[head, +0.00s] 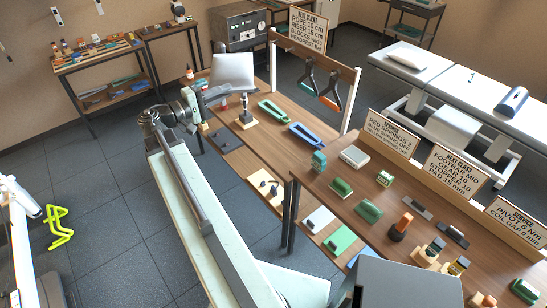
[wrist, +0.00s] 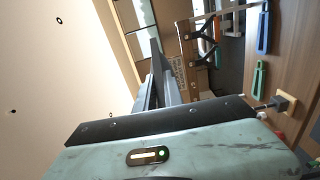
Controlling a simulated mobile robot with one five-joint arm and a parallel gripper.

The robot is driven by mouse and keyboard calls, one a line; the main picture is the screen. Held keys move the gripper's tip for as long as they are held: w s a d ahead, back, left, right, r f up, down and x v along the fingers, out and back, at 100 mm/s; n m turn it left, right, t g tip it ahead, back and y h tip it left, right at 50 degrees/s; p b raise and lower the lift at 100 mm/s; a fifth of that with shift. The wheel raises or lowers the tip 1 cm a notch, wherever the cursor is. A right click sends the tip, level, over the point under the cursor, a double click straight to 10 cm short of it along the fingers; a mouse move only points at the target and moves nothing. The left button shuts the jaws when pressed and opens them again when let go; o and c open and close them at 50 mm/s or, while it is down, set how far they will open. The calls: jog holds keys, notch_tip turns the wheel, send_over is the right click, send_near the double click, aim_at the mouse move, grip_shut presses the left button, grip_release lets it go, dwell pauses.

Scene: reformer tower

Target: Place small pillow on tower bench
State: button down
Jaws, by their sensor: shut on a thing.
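A small pale pillow (head: 233,72) is held up, tilted, at the left end of the wooden worktable in the head view. My gripper (head: 222,91) is shut at its lower left edge, with the fingertips partly hidden. In the wrist view, dark finger parts (wrist: 160,78) show, but I cannot make out the pillow there. The tower bench (head: 455,90), long, white and padded, stands at the upper right, well apart from my gripper. Another white pillow (head: 407,56) lies on its far left part, and a dark blue roll (head: 511,99) lies towards its right.
The wooden worktable (head: 340,205) lies between my arm and the bench, holding tools, green blocks and signs. An upright frame (head: 314,62) with hanging clips and a sign (head: 307,28) rises behind it. A cluttered shelf table (head: 98,55) stands left.

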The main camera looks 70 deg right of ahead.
jog(key=s+d+f+b, duration=0.3)
jog(key=d+f+b, duration=0.1)
jog(key=f+b, duration=1.2)
jog(key=s+d+f+b, duration=0.3)
jog(key=d+f+b, duration=0.1)
jog(key=f+b, duration=1.2)
jog(key=s+d+f+b, duration=0.4)
jog(key=f+b, duration=1.2)
jog(key=shift+f, duration=0.25)
jog(key=c, duration=1.5)
grip_release()
jog(key=shift+s, duration=0.1)
jog(key=shift+o, duration=0.2)
jog(key=v, duration=1.2)
jog(key=shift+r, duration=0.2)
